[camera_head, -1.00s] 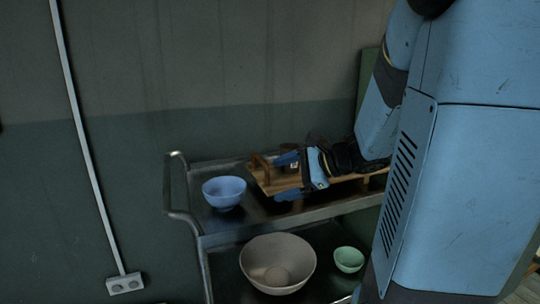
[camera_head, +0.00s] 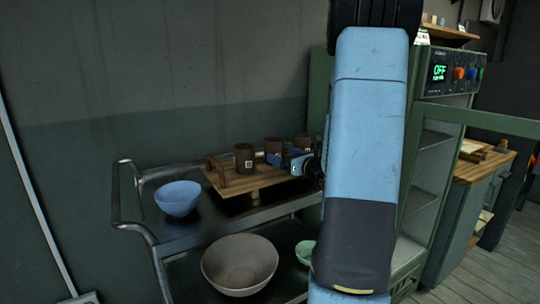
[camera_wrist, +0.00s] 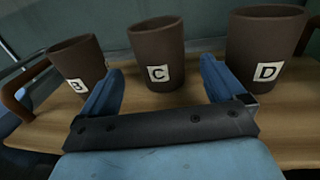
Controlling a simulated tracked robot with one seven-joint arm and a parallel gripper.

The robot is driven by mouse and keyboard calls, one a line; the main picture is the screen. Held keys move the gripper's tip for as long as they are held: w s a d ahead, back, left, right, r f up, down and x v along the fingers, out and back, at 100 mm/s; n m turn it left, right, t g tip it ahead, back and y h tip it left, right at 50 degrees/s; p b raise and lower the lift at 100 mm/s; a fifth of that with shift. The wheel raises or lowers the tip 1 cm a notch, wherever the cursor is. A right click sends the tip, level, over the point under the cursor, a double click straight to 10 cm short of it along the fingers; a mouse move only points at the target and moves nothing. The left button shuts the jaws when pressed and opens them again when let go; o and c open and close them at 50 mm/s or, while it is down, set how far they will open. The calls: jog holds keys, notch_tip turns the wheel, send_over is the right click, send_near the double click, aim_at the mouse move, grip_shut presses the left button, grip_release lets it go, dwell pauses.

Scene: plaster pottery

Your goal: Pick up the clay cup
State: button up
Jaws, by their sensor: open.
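Three brown clay cups stand upright in a row on a wooden tray (camera_head: 238,185). In the wrist view they carry white labels: a left cup (camera_wrist: 75,60) whose partly cut letter looks like B, a middle cup C (camera_wrist: 158,45), and a right cup D (camera_wrist: 264,40). The head view shows the left cup (camera_head: 244,154), middle cup (camera_head: 273,145) and right cup (camera_head: 301,141). My gripper (camera_wrist: 161,80) is open and empty, facing cup C, with its fingers to either side of C's lower part in the picture. My gripper (camera_head: 284,157) also shows beside the cups in the head view.
The tray lies on a metal cart (camera_head: 185,233) beside a blue bowl (camera_head: 178,197). A large beige bowl (camera_head: 240,262) and a partly hidden green bowl (camera_head: 305,252) are on the lower shelf. A green cabinet (camera_head: 425,180) with an open door stands right.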

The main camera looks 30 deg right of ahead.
aim_at(270, 148)
jog(key=shift+w+a+r, duration=0.1)
jog(key=shift+w+a, duration=0.1)
jog(key=shift+w, duration=1.2)
jog(key=shift+w+a+r, duration=0.1)
jog(key=shift+w+a, duration=0.15)
jog(key=shift+w, duration=1.15)
jog(key=shift+w+a, duration=0.2)
jog(key=shift+w, duration=1.2)
jog(key=c, duration=1.2)
